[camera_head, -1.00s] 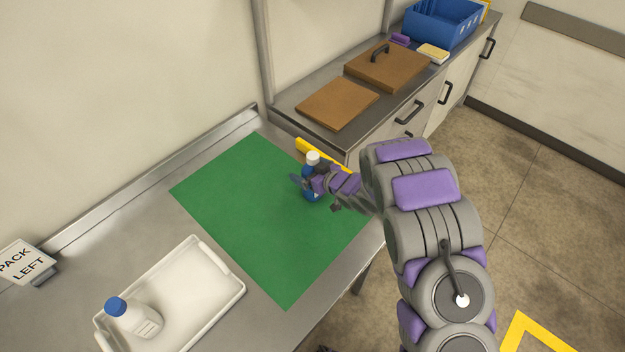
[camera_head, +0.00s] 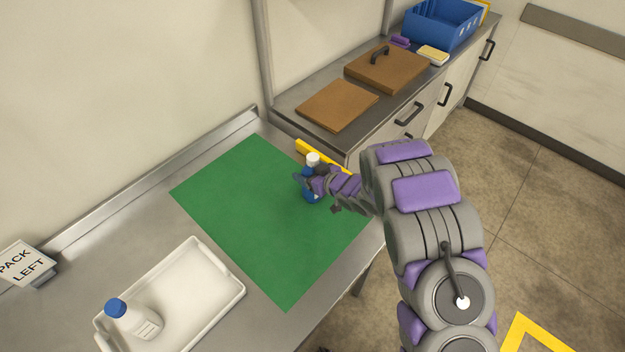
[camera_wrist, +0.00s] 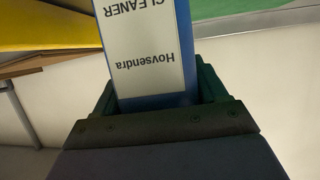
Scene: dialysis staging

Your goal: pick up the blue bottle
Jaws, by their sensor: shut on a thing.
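The blue bottle (camera_head: 312,190) with a white cap stands upright at the right part of the green mat (camera_head: 250,220). My gripper (camera_head: 308,178) is shut on it, around its upper body. In the wrist view the blue bottle (camera_wrist: 150,50) fills the space between the jaws, its white label reading "Hovsendra" and "CLEANER" upside down. The gripper (camera_wrist: 158,100) shows dark jaw parts on both sides of it. In the head view my gripper hides part of the bottle, and I cannot tell whether its base touches the mat.
A white tray (camera_head: 215,262) at the lower left holds a white bottle (camera_head: 138,322) with a blue cap. A "PACK LEFT" sign (camera_head: 25,263) stands at the left. A yellow bar (camera_head: 318,155) lies behind the bottle. A counter behind holds brown boards (camera_head: 337,105) and a blue bin (camera_head: 443,25).

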